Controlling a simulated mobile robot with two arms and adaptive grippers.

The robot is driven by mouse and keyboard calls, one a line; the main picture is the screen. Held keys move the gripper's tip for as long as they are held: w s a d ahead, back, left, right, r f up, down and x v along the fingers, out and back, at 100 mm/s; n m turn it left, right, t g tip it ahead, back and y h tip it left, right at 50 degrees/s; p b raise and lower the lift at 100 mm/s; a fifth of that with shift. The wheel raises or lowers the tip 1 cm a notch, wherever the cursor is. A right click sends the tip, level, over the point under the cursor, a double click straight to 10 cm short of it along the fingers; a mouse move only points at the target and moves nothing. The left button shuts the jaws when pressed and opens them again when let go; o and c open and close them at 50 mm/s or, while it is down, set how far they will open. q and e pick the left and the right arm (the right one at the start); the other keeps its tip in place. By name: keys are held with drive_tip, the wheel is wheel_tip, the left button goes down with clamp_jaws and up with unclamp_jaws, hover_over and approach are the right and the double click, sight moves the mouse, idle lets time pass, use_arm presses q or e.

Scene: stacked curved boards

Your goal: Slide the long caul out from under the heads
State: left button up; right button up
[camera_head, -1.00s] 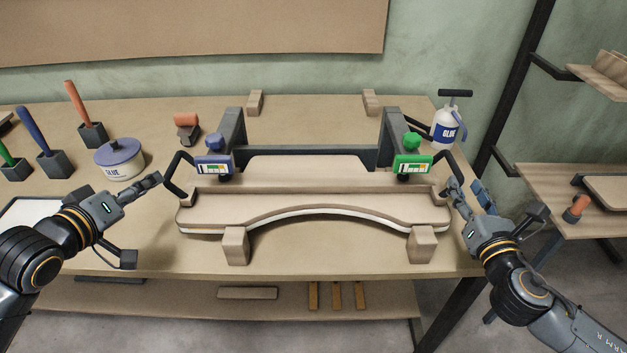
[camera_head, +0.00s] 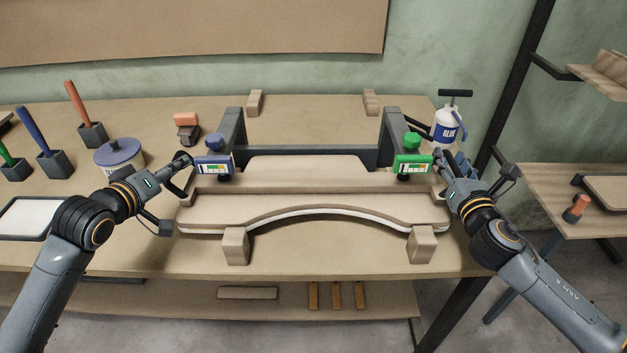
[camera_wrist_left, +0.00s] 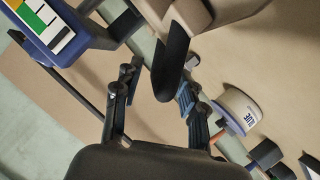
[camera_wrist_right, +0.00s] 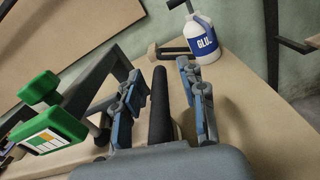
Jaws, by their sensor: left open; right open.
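The long caul (camera_head: 310,182) is a straight wooden bar lying across the stacked curved boards (camera_head: 300,209). Its ends pass beneath the blue head (camera_head: 213,165) and the green head (camera_head: 413,165); I cannot tell whether the heads press on it. My left gripper (camera_head: 186,160) is open at the blue head's side, with a black handle (camera_wrist_left: 172,65) between its fingers (camera_wrist_left: 158,95) in the left wrist view. My right gripper (camera_head: 441,160) is open beside the green head (camera_wrist_right: 50,130), with a black handle (camera_wrist_right: 158,105) between its fingers (camera_wrist_right: 160,95).
Wooden blocks (camera_head: 236,245) support the stack's front. A dark clamp frame (camera_head: 310,155) stands behind. A glue tub (camera_head: 118,153) is at left and a glue jug (camera_head: 447,125) at right. The bench front (camera_head: 330,262) is clear.

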use_arm(q)
clamp_jaws()
use_arm(e)
clamp_jaws()
use_arm(q)
drive_tip(key=shift+r, duration=0.1)
idle(0.4)
